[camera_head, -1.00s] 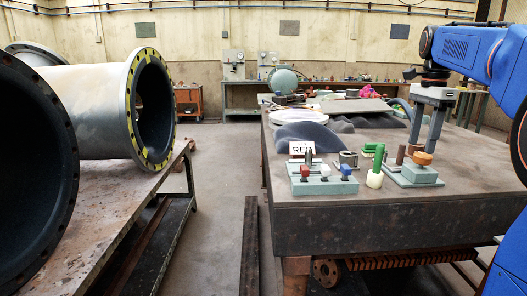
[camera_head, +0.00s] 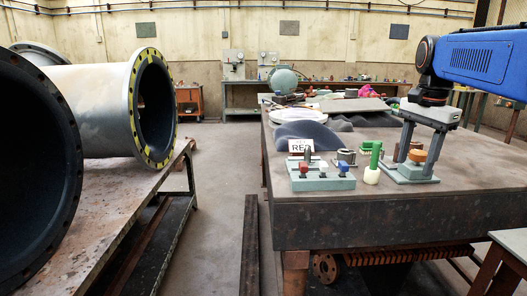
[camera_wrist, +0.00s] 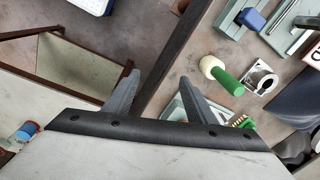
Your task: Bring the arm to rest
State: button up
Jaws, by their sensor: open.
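My gripper (camera_head: 417,160) hangs from my blue arm at the upper right of the head view, its two grey fingers pointing down, apart and empty. In that view the fingers overlap a grey-green base (camera_head: 410,174) with an orange knob (camera_head: 418,156); I cannot tell the gap between them. In the wrist view my gripper (camera_wrist: 158,78) has its fingers spread with nothing held between them. A green and cream-white tool (camera_wrist: 222,76) lies to the right of the fingers there; it also shows in the head view (camera_head: 372,166).
The workbench (camera_head: 345,208) carries a grey block with red and blue pegs (camera_head: 322,181), a white card (camera_head: 300,146) and dark grey mounds. Large flanged pipes (camera_head: 100,110) lie on a table at left. A stool (camera_head: 512,240) is at lower right.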

jog(key=s+a+f+n+t, duration=0.1)
jog(key=s+a+f+n, duration=0.2)
jog(key=s+f, duration=0.4)
jog(key=s+a+f+n+t, duration=0.1)
jog(key=s+a+f+n, duration=0.3)
jog(key=s+f+n, duration=0.2)
jog(key=s+a+f+n+t, duration=0.1)
jog(key=s+a+f+n, duration=0.2)
jog(key=s+f, duration=0.7)
jog(key=shift+s+a+f+n+t, duration=0.2)
jog(key=shift+s+n+t, duration=0.1)
jog(key=shift+n, duration=0.4)
